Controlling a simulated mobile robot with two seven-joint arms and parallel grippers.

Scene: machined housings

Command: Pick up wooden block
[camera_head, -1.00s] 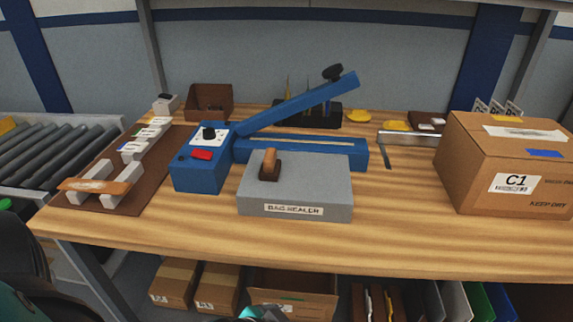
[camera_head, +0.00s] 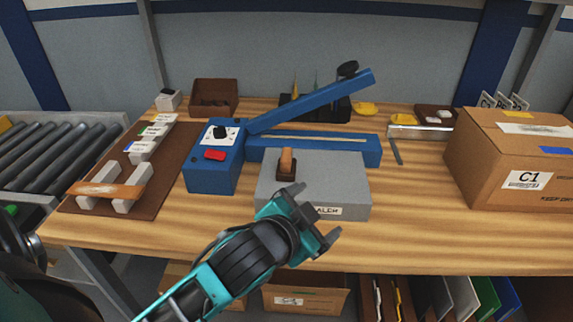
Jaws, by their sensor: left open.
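A small upright wooden piece with a darker base (camera_head: 287,165) stands on the grey platform (camera_head: 335,175) of the blue bag sealer. A flat orange-brown wooden piece (camera_head: 105,192) lies across two pale supports on the brown board at the left. I cannot tell for sure which of them is the wooden block. My left gripper (camera_head: 318,215) is open and empty, at the front of the grey platform, to the right of and nearer than the upright piece. It hides part of the platform's front and label. My right gripper is out of view.
The blue bag sealer (camera_head: 212,170) has its arm raised toward the right. A cardboard box (camera_head: 475,165) stands at the right. A brown bin (camera_head: 214,97) and a dark holder sit at the back.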

